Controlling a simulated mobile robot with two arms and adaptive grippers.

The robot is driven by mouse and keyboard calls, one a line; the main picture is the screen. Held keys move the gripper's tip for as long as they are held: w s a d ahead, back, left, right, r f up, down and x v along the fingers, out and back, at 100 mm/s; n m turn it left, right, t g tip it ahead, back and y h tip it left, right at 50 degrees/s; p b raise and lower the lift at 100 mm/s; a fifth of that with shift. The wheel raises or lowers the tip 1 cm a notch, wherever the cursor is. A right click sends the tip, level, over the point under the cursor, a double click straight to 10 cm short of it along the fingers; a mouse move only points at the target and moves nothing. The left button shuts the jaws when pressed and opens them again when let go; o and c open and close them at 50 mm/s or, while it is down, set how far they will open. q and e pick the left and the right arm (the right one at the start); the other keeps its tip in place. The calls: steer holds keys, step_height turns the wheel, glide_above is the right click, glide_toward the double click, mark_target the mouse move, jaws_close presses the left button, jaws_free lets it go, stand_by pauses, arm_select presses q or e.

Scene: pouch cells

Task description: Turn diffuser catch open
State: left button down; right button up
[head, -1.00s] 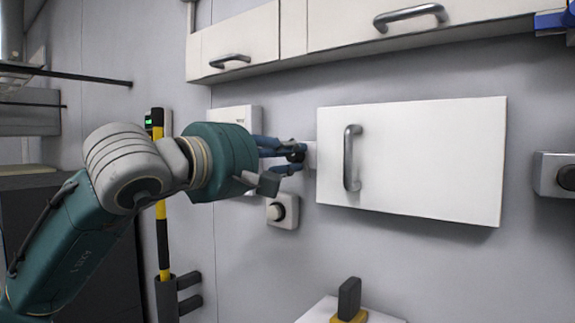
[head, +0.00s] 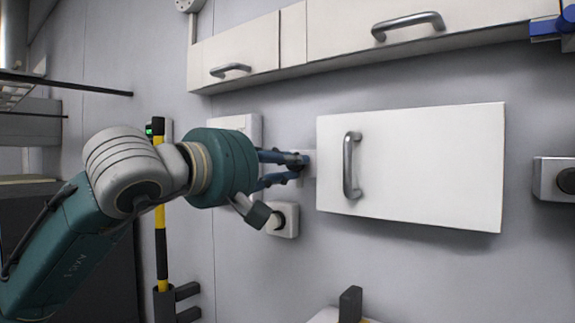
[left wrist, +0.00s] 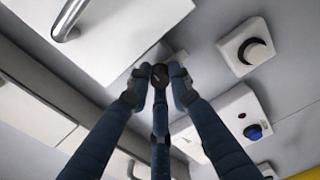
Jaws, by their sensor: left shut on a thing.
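The diffuser catch is mostly hidden by my left gripper (head: 301,165). A pale plate shows behind the fingertips (head: 310,160), just left of the white panel (head: 430,165) with its vertical grey handle (head: 351,165). In the left wrist view, the three dark blue fingers of my left gripper (left wrist: 160,82) close together around a small dark part of the catch at the plate (left wrist: 170,56). The panel (left wrist: 130,28) fills the upper left there. The catch's exact angle cannot be told. My right gripper is not in view.
A white box with a dark knob (head: 284,219) is on the wall just below my left gripper. Wall cupboards (head: 237,63) hang above. A grey box (head: 553,178) is at the right. A yellow-black pole (head: 161,235) stands behind my arm.

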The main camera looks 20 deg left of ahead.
arm_select(q)
steer(key=shift+f, duration=0.1)
steer(key=c, duration=1.6)
jaws_free()
steer(key=shift+o, duration=0.2)
steer(key=v, duration=1.2)
